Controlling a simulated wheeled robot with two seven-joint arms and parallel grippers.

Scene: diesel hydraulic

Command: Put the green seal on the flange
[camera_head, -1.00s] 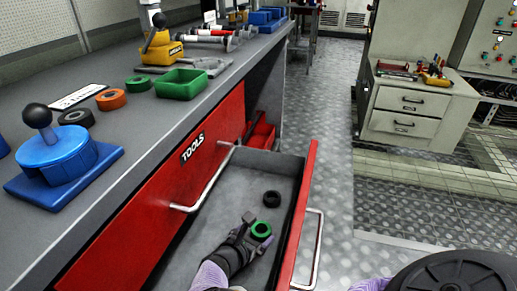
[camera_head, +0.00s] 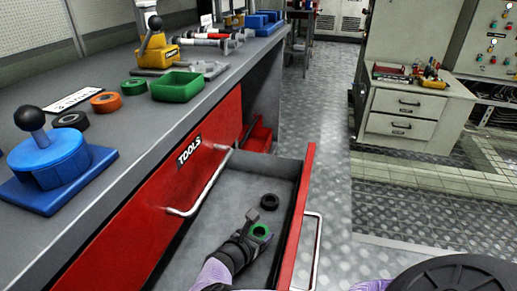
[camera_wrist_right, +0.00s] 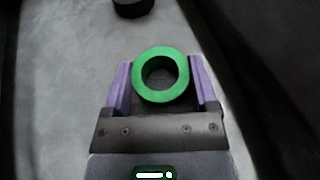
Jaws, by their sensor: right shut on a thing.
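The green seal (camera_wrist_right: 139,80) is a thick ring inside the open red drawer. In the wrist view it sits between the two purple fingers of my right gripper (camera_wrist_right: 160,78), which is shut on its sides. In the head view the seal (camera_head: 261,230) shows beside the dark fingers of my right gripper (camera_head: 257,224), low in the drawer. I cannot tell if the seal still touches the drawer floor. I cannot tell for sure which thing is the flange; metal pieces with round ends (camera_head: 205,40) lie far back on the bench. My left gripper is not in view.
A black ring (camera_head: 270,199) lies in the drawer (camera_head: 308,190). On the bench stand a blue knobbed block (camera_head: 50,162), a green tray (camera_head: 178,88), a yellow-based device (camera_head: 158,52), and orange (camera_head: 106,102), black and green rings. The floor right of the drawer is clear.

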